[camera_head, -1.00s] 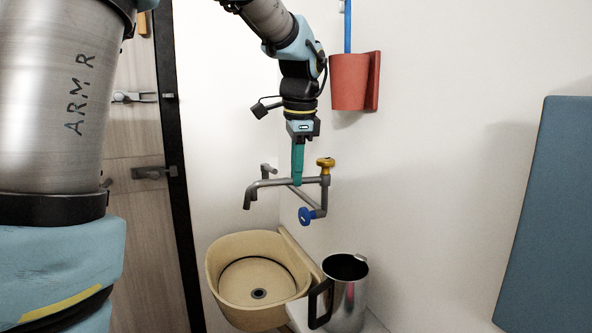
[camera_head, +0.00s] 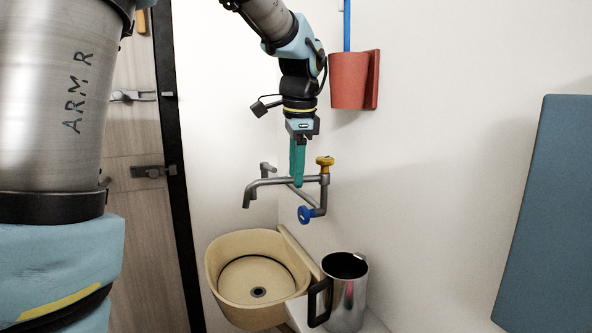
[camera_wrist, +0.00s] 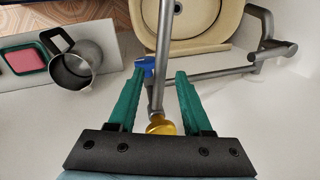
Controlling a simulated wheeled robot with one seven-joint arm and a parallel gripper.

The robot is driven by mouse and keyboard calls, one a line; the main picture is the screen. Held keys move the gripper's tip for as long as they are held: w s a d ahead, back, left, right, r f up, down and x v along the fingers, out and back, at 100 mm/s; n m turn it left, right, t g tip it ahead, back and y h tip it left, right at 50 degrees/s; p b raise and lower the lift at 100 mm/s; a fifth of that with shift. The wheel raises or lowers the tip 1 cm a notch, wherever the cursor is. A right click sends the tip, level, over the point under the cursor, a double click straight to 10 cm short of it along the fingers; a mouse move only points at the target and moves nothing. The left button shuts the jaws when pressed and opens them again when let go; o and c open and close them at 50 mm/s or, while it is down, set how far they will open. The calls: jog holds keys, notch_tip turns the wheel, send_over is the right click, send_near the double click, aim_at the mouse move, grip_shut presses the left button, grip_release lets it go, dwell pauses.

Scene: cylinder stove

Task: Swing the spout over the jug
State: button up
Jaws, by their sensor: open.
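The grey spout (camera_head: 262,184) of the wall tap reaches out to the left over the basin in the head view. In the wrist view the spout (camera_wrist: 165,50) runs up between the two green fingers of my gripper (camera_wrist: 158,78). My gripper (camera_head: 297,184) is open, points down, and has its fingers on either side of the spout near the tap body; I cannot tell if either touches it. The steel jug (camera_head: 348,290), with a black handle, stands upright right of the basin. It also shows at the left in the wrist view (camera_wrist: 80,66).
The beige basin (camera_head: 221,284) is under the spout's end. The tap has a yellow knob (camera_head: 325,163) and a blue knob (camera_head: 305,215). A red holder (camera_head: 348,82) hangs on the wall. A pink and green item (camera_wrist: 24,60) lies left of the jug.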

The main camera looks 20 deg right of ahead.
notch_tip(320, 180, up, 11)
jog(key=s+b, duration=0.1)
jog(key=s, duration=0.1)
jog(key=shift+f, duration=0.2)
jog(key=shift+a, duration=0.1)
